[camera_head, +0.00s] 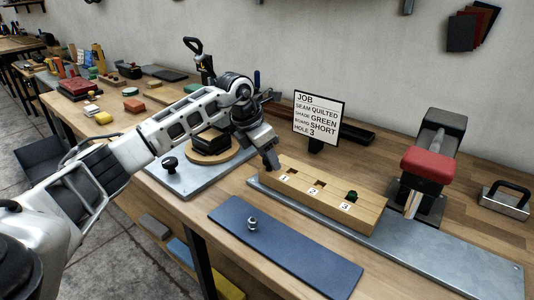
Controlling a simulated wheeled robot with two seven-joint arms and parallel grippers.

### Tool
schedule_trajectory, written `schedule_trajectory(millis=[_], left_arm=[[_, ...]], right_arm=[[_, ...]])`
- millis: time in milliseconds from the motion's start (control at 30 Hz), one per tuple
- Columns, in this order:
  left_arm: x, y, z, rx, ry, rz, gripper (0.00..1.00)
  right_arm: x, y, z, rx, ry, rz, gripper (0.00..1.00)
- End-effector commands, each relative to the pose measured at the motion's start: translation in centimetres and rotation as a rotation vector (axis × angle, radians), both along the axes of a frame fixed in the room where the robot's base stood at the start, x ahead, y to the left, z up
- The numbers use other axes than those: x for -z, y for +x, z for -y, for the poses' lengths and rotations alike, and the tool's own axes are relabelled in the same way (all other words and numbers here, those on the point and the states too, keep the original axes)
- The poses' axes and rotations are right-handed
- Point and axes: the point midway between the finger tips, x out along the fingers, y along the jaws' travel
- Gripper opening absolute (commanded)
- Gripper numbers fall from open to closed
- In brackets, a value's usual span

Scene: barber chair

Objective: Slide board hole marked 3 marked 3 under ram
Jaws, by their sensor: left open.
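The wooden board (330,204) lies on a long grey metal track, with holes marked 1, 2 and 3 from left to right. A small dark green piece (351,196) sits at the hole marked 3 (345,205). The press with a red head (426,165), where the ram is, stands to the right of the board, and hole 3 is left of it. My left gripper (271,164) points down at the board's left end and is open. I cannot tell whether it touches the board. My right gripper is not in view.
The grey track (460,262) runs on past the press and is clear at right. A blue mat (300,256) with a small metal piece (252,223) lies in front. A job sign (318,118) behind reads hole 3. A metal block with a black handle (507,199) stands far right.

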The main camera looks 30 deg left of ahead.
Motion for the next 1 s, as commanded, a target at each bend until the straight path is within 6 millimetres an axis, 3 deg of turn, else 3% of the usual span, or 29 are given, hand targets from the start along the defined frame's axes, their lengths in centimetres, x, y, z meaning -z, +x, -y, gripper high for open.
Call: schedule_trajectory(millis=[267,467,633,1000], left_arm=[[0.1,0.1,0.0,0.0,0.0,0.0,0.52],[0.1,0.0,0.0,0.0,0.0,0.0,0.0],[0.1,0.0,0.7,0.003,0.0,0.0,0.0],[0.0,-0.7,9.8,0.008,-0.004,0.0,0.0]], right_arm=[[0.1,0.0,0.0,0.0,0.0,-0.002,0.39],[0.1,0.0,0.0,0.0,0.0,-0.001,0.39],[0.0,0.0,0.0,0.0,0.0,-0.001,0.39],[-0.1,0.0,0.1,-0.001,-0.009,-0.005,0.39]])
